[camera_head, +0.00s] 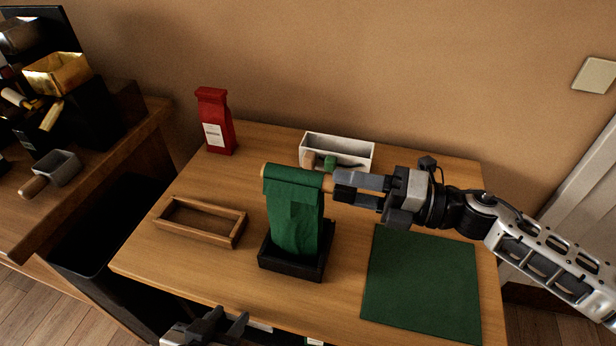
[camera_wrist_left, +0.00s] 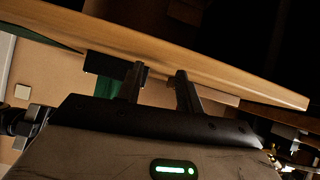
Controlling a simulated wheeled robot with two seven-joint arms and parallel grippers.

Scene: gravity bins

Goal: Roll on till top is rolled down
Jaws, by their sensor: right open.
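A green bag (camera_head: 296,225) stands upright in a black holder (camera_head: 292,262) near the middle of the table. A wooden rod lies across the bag's top; its right end (camera_head: 328,184) sticks out and its left end shows at the bag's upper left. The bag's top edge is folded over the rod. My right gripper (camera_head: 337,187) is open, with its fingertips at the rod's right end; I cannot tell whether they touch it. My left gripper (camera_head: 246,322) is open and empty, low at the table's front edge. Its two parted fingers show in the left wrist view (camera_wrist_left: 160,78).
A wooden tray (camera_head: 192,235) lies left of the holder. A red bag (camera_head: 215,125) stands at the back left. A white box (camera_head: 357,151) with small items is behind the green bag. A green mat (camera_head: 420,285) lies at the right. A side counter (camera_head: 130,135) stands at the left.

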